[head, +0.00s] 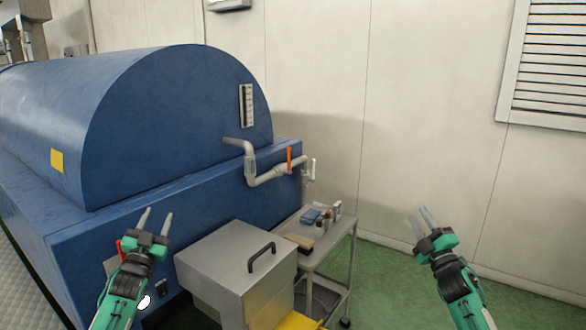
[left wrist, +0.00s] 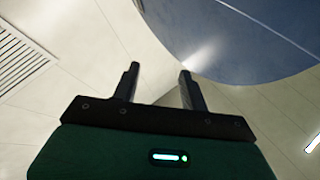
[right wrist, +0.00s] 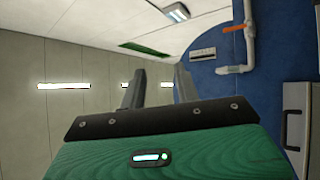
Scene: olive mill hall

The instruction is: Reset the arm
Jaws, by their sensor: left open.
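My left gripper (head: 157,213) is raised in front of the blue machine, its fingers apart and pointing up. In the left wrist view its two fingers (left wrist: 160,78) stand apart with nothing between them. My right gripper (head: 417,213) is raised at the right, in front of the pale wall and green floor. In the right wrist view its fingers (right wrist: 158,80) are apart and empty. Both arms are bent upward from the bottom of the head view, well away from each other.
A large blue machine (head: 180,120) fills the left, with a grey pipe (head: 265,177) and orange-handled valve (head: 290,158). A lidded metal box (head: 225,255) stands between my arms. Behind it, a metal cart (head: 337,245) carries small items. Green floor (head: 395,270) is clear around my right arm.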

